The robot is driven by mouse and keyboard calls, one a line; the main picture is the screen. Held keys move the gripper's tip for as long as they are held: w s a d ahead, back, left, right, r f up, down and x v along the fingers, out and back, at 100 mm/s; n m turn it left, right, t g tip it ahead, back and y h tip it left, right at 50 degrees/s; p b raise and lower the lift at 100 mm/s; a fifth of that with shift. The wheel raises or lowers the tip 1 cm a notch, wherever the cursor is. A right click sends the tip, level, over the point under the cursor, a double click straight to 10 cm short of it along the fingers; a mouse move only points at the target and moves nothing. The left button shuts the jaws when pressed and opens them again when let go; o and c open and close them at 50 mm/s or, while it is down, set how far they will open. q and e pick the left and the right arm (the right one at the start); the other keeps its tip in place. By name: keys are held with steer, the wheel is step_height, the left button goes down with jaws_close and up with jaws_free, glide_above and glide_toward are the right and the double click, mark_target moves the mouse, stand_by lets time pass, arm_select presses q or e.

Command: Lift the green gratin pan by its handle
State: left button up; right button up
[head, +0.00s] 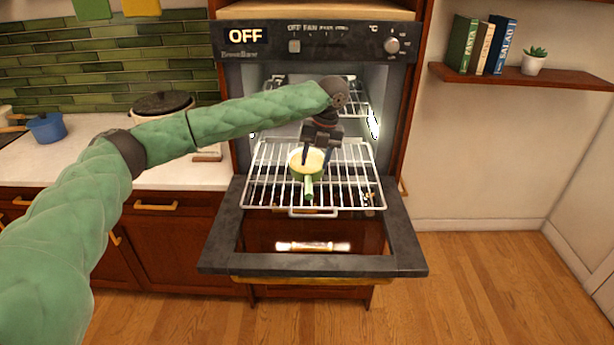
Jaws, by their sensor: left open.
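The green gratin pan (294,171) sits on the wire oven rack (354,196), which is pulled out over the lowered oven door. The pan has a pale yellow inside, and its short green handle (309,189) points toward me. My left gripper (316,161) points down over the pan from behind, with its two dark fingers apart and nothing between them that I can see. The fingers partly cover the pan. Whether they touch it cannot be told. The handle lies nearer to me than the fingertips. My right gripper is not in view.
The oven door (412,246) lies open below the rack. A second rack (358,101) is higher inside the lit oven. A dark-lidded pot (162,104) and a blue pot (46,128) stand on the left counter. A shelf (560,78) with books is at right. The floor at right is clear.

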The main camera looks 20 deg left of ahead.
mark_target(309, 182)
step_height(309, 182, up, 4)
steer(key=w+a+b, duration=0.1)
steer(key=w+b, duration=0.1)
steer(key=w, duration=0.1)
arm_select(q)
steer(key=shift+s+a+f+p, duration=0.1)
steer(key=shift+f+p, duration=0.15)
steer(key=shift+f, duration=0.55)
steer(key=shift+w+a+f+p, duration=0.1)
steer(key=shift+f+p, duration=0.15)
steer(key=shift+f, duration=0.55)
steer(key=shift+s+a+f+p, duration=0.1)
steer(key=shift+f+p, duration=0.15)
steer(key=shift+f, duration=0.55)
steer(key=f+p, duration=0.1)
steer(key=f, duration=0.1)
steer(key=a+f+p, duration=0.1)
steer(key=f, duration=0.1)
steer(key=shift+a+p, duration=0.1)
steer(key=shift+p, duration=0.2)
steer(key=shift+s+f, duration=0.1)
steer(key=shift+f, duration=0.4)
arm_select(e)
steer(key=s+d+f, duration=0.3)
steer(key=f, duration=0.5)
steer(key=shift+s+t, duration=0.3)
